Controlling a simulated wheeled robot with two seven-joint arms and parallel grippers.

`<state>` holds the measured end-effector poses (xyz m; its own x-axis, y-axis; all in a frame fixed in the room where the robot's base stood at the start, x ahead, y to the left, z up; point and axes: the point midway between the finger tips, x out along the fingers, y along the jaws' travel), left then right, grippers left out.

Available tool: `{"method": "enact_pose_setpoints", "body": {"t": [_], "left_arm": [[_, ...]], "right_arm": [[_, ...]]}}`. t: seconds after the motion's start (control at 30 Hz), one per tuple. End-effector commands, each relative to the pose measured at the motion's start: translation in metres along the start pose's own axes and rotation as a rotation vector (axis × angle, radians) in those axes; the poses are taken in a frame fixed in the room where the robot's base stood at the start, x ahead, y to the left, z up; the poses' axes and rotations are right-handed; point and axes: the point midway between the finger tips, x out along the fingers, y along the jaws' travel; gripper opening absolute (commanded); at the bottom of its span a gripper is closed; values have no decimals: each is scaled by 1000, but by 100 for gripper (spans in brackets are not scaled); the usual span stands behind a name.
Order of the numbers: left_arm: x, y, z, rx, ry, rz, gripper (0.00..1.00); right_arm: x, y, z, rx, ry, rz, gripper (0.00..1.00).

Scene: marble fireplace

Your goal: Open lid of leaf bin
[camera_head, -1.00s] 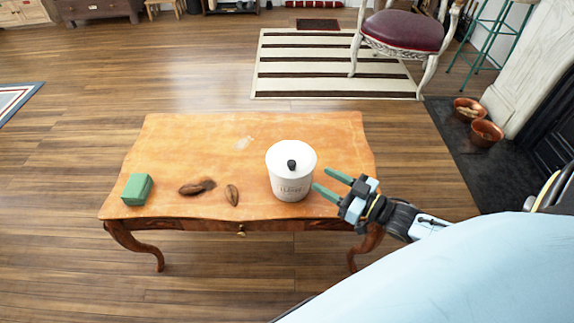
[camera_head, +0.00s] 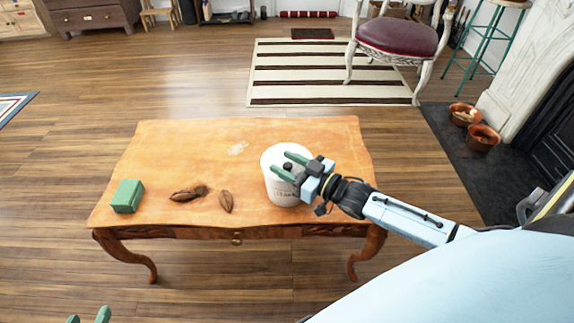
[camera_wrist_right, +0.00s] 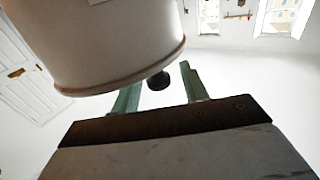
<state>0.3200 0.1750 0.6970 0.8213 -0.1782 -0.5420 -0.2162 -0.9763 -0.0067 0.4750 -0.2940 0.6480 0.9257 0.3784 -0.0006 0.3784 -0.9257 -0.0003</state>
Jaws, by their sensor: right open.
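The leaf bin (camera_head: 279,191) is a white round canister with dark lettering, standing upright on the wooden table. Its white lid (camera_head: 272,156) is on, with a dark knob (camera_head: 288,167) on top. My right gripper (camera_head: 290,166) is open over the lid, its green fingers on either side of the knob. In the right wrist view, which looks upside down, the knob (camera_wrist_right: 158,81) shows between the fingers; contact cannot be told. My left gripper (camera_head: 88,317) shows only as two parted green fingertips at the bottom edge, open and empty, away from the table.
The table's back area is clear. A red-seated chair (camera_head: 398,38) stands beyond on a striped rug.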

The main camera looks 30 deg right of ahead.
Motion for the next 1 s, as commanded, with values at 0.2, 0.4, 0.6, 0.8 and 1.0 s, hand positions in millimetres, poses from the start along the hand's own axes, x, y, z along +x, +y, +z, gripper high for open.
{"method": "enact_pose_setpoints", "body": {"t": [0.2,0.4,0.6,0.8,1.0], "left_arm": [[0,0,-2,0,10,1,36],[0,0,-2,0,9,1,36],[0,0,-2,0,8,1,36],[0,0,-1,0,7,1,36],[-1,0,2,0,-17,-1,36]], "right_arm": [[1,0,0,0,0,0,44],[1,0,0,0,0,0,29],[1,0,0,0,0,0,2],[1,0,0,-1,0,0,0],[0,1,-1,3,-2,2,0]]}}
